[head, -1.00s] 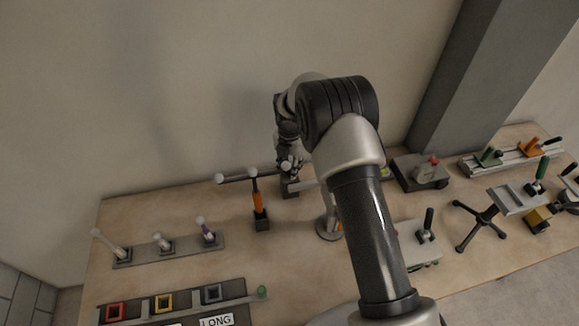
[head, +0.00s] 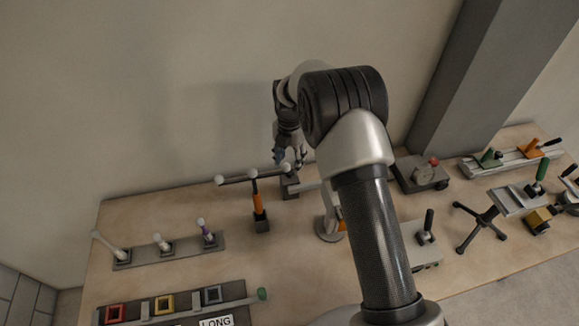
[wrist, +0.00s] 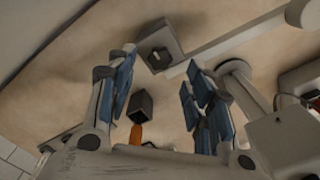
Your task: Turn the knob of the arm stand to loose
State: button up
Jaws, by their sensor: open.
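My gripper (head: 291,157) is above the back edge of the table in the head view. In the wrist view its blue-padded fingers (wrist: 160,78) are spread apart with nothing between them. A square grey block with a dark knob-like piece (wrist: 158,45) on its face lies just beyond the fingertips, apart from them. The block (head: 290,187) shows partly below my gripper in the head view. A pale bar (wrist: 235,38) runs from beside the block toward the upper right. I take these for the arm stand; its upright and round base (head: 329,230) are partly behind my arm. The knob's marking is unreadable.
An orange post (head: 258,203) with a ball-ended dark crossbar (head: 236,179) stands close left of my gripper. A rack of ball-topped levers (head: 165,250) is farther left. A grey box with a red button (head: 420,174) and a black tripod stand (head: 481,225) are to the right.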

notch_tip(320, 180, up, 8)
jog(key=shift+f, duration=0.2)
dwell(0.4)
